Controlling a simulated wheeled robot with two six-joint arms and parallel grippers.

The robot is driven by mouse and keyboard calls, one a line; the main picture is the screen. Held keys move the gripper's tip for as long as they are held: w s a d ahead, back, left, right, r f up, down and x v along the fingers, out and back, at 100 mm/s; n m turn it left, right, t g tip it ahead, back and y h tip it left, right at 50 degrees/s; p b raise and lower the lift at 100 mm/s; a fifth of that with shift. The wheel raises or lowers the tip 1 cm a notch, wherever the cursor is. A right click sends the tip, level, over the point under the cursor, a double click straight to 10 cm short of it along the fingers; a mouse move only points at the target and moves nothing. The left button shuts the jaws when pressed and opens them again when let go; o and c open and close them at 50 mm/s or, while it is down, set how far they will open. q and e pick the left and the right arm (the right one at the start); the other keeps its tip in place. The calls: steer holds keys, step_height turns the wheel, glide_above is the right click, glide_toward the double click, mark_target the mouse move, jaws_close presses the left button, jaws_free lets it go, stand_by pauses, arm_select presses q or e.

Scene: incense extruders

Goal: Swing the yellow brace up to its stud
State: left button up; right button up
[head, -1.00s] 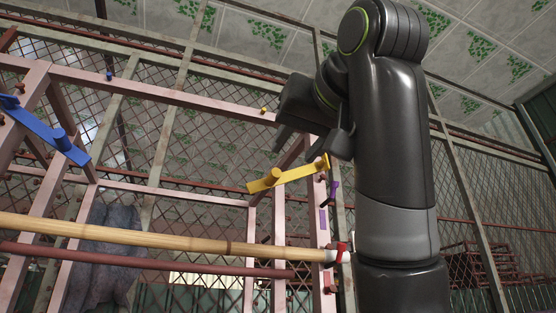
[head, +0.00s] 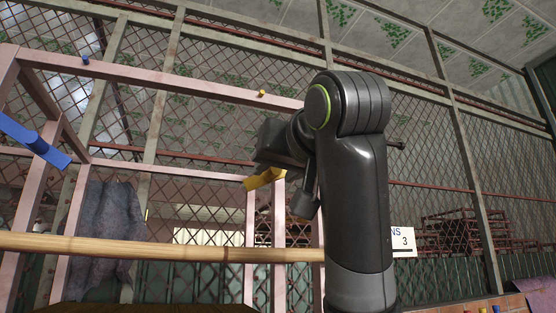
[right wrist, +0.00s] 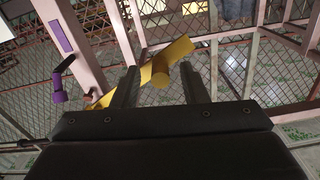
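The yellow brace (head: 264,178) slants at the right of the pink frame in the head view. My right arm hides its right end. The yellow stud (head: 261,93) sits above it on the frame's upper rail, apart from the brace. My right gripper (right wrist: 160,80) is open, with gaps visible on both sides of the handle. In the head view it (head: 280,165) is at the brace, its fingers largely hidden. My left gripper is out of view.
A blue brace (head: 34,140) and blue stud (head: 86,60) are at the left of the frame. A purple lever (right wrist: 60,88) is near the yellow brace. A wooden pole (head: 170,246) crosses below. Wire mesh stands behind.

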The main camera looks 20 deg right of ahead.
jaws_close()
stand_by(0.3)
